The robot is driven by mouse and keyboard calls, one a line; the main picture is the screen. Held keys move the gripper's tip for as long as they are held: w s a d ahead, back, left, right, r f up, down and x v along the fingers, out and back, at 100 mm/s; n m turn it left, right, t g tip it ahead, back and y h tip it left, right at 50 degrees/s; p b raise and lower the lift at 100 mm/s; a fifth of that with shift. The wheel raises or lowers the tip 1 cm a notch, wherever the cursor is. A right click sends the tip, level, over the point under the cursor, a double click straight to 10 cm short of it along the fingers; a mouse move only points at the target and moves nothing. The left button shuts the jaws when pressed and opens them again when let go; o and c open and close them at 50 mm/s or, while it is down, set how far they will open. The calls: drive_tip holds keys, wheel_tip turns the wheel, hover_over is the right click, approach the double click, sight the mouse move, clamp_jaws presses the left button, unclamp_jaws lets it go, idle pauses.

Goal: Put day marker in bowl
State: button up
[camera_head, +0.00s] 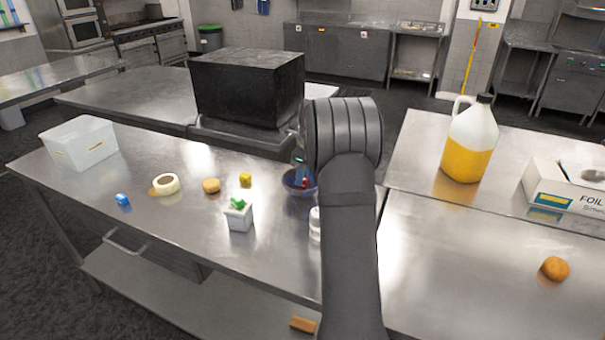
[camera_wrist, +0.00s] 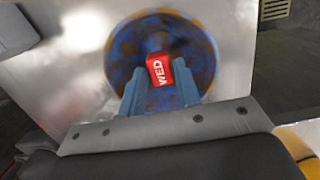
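The day marker, a red cube lettered "WED" (camera_wrist: 159,69), sits between the blue fingertips of my gripper (camera_wrist: 158,85) in the wrist view. The cube looks sharp while the bowl behind it is blurred, and the fingers touch its sides. The bowl, blue with brown patches (camera_wrist: 120,50), is round and directly behind the cube in that view. In the head view the bowl (camera_head: 291,186) stands on the left steel table, partly hidden by my arm. My gripper (camera_head: 301,165) points down over it. A bit of red shows at the bowl; the exact height of the cube is unclear.
A black box (camera_head: 247,88) stands behind.

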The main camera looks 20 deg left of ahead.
drive_tip(key=o, duration=0.3)
idle(0.4)
drive_tip(key=shift+r, duration=3.55)
drive_tip(key=shift+o, duration=0.5)
